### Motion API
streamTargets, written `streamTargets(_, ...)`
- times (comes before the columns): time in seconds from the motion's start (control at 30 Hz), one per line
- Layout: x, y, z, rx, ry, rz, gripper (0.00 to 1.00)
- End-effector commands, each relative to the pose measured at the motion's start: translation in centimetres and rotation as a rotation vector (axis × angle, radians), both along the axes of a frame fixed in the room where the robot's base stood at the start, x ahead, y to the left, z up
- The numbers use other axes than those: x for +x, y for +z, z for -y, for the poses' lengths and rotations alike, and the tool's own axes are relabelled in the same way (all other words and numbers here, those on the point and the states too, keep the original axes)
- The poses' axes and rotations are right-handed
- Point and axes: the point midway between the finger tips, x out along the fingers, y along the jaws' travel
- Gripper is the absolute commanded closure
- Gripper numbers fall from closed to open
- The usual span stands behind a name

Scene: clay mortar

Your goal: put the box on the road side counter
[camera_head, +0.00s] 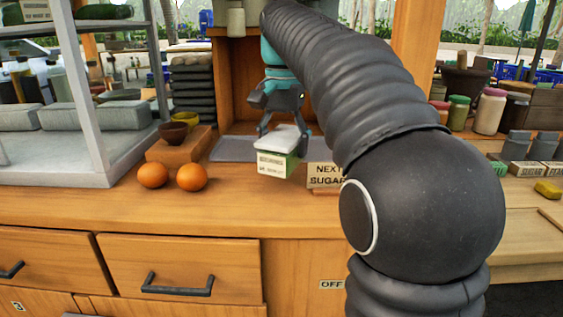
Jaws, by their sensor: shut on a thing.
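A small box (277,164) with a pale top, a green side and a printed label is in the middle of the head view. My gripper (285,128) is above it, fingers pointing down, shut on the box. The box is at the front of a grey mat on the wooden counter (240,205). I cannot tell whether its underside touches the counter or hangs just above it. My arm comes in from the right and hides part of the counter behind it.
Two oranges (172,177) and small bowls on a wooden block (181,148) are left of the box. A "NEXT SUGAR" sign (325,177) stands close on its right. A glass-sided case (95,120) is at the left. Jars (489,110) and small boxes are at the right.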

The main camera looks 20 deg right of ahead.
Motion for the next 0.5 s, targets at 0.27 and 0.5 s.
streamTargets(0.27,-0.1,-3.3,0.0,0.0,0.0,-0.001,0.79)
streamTargets(0.5,0.0,-3.4,0.0,0.0,0.0,-0.001,0.79)
